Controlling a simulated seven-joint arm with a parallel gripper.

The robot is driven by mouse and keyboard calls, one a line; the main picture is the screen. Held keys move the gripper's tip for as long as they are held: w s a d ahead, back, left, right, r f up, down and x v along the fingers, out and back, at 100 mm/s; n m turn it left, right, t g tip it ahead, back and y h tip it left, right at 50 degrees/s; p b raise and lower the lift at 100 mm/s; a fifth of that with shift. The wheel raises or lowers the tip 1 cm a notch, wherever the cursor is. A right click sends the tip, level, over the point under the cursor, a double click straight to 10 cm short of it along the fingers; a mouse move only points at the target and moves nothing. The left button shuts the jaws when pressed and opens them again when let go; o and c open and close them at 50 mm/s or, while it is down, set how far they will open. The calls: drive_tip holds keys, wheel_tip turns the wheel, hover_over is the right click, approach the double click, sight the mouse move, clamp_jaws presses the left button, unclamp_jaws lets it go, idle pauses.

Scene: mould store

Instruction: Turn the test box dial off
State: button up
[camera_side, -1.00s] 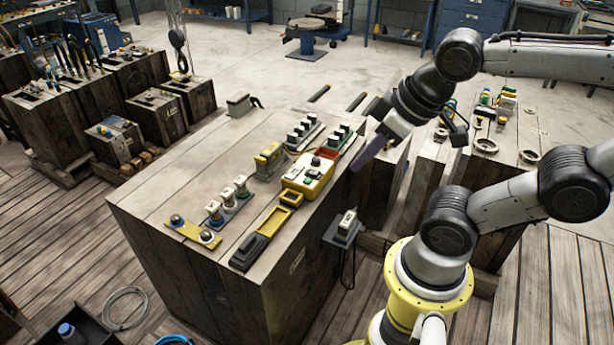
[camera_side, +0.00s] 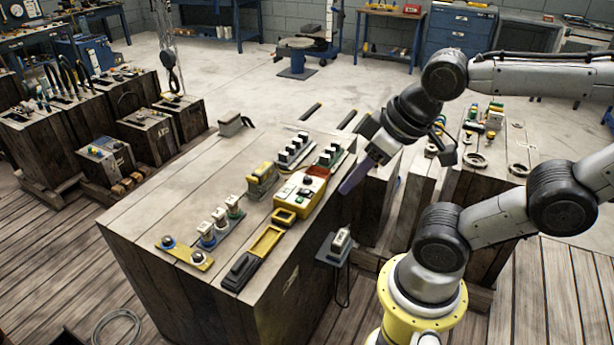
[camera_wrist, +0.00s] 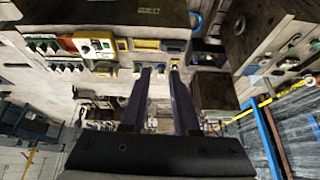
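The test box, a yellow case with a pale top panel (camera_side: 291,190), sits on the wooden block. A small dark knob (camera_side: 308,179), apparently the dial, stands on the panel; its setting is too small to read. The box also shows in the wrist view at upper left (camera_wrist: 94,45). My gripper (camera_side: 346,190) is off the block's right edge, to the right of the box and apart from it. In the wrist view its two fingers (camera_wrist: 160,70) stand apart with nothing between them, and the box lies to their left.
Around the box stand a yellow-topped part (camera_side: 263,180), switch rows (camera_side: 293,150), a yellow tray (camera_side: 268,243), a black block (camera_side: 240,271) and a row of pale-topped switches (camera_side: 222,226). A grey box (camera_side: 340,243) hangs on the block's side.

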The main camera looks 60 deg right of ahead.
drive_tip(key=o, duration=0.5)
drive_tip(key=w+r+m, duration=0.2)
drive_tip(key=r, duration=0.1)
drive_tip(key=shift+r, duration=0.2)
drive_tip(key=shift+c, duration=0.2)
drive_tip(key=w+r+m, duration=0.1)
drive_tip(key=w, duration=0.1)
drive_tip(key=w+d+r+m, duration=0.1)
drive_tip(key=w, duration=0.1)
drive_tip(key=w+d+r+m, duration=0.1)
drive_tip(key=w, duration=0.1)
drive_tip(key=shift+w+d+r+h, duration=0.15)
drive_tip(key=shift+w+r+h, duration=0.05)
drive_tip(key=shift+r+h, duration=0.1)
drive_tip(key=w+d+m, duration=0.2)
drive_tip(key=w+d, duration=0.1)
drive_tip(key=w, duration=0.3)
drive_tip(key=m+g, duration=0.6)
drive_tip(key=m, duration=0.2)
hover_over(307, 177)
wheel_tip(307, 177, down, 20)
wheel_tip(307, 177, down, 13)
drive_tip(key=shift+f, duration=0.15)
